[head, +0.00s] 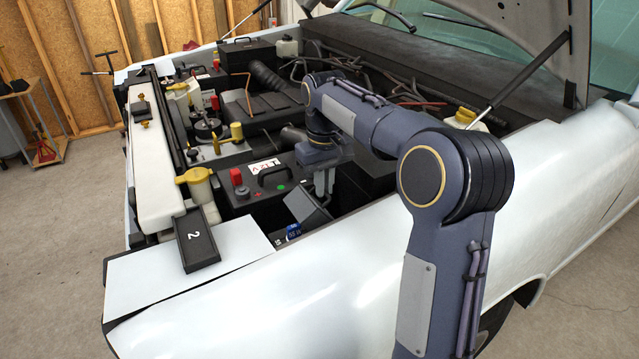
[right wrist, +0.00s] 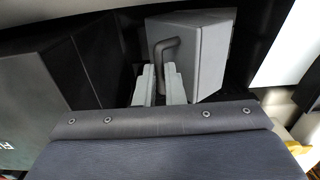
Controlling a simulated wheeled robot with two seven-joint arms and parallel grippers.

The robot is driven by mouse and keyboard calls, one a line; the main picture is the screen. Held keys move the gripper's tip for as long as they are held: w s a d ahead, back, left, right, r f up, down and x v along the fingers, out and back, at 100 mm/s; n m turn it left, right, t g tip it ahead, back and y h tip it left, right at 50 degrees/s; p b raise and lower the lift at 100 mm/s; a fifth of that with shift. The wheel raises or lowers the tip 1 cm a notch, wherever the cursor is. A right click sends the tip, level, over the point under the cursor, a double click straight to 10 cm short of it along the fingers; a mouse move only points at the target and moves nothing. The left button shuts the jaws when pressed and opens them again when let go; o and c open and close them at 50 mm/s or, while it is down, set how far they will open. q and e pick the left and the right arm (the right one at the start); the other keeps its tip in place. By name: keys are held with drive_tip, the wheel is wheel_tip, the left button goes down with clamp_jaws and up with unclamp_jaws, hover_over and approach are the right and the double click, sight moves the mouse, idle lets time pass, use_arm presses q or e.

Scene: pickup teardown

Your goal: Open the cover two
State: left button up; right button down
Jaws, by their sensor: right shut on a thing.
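My right gripper (head: 323,192) reaches down into the engine bay beside the black battery. In the right wrist view its two pale fingers (right wrist: 161,75) are shut on a dark bar handle (right wrist: 167,47). The handle stands on a grey cover (right wrist: 205,50). In the head view a grey cover (head: 303,203) shows tilted just left of the fingers, with a dark space below it. A black plate marked 2 (head: 195,240) lies flat on the white front panel. My left gripper is out of view.
The black battery (head: 262,180) with a red terminal cap stands left of the gripper. A blue can-like item (head: 293,231) sits below the tilted cover. The white fender (head: 270,300) runs along the near side. A prop rod (head: 520,80) holds the hood.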

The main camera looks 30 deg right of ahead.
drive_tip(key=shift+d, duration=0.2)
drive_tip(key=c, duration=1.5)
unclamp_jaws()
drive_tip(key=shift+o, duration=0.2)
wheel_tip(320, 180, up, 8)
drive_tip(key=shift+f, duration=0.1)
drive_tip(key=shift+s, duration=0.1)
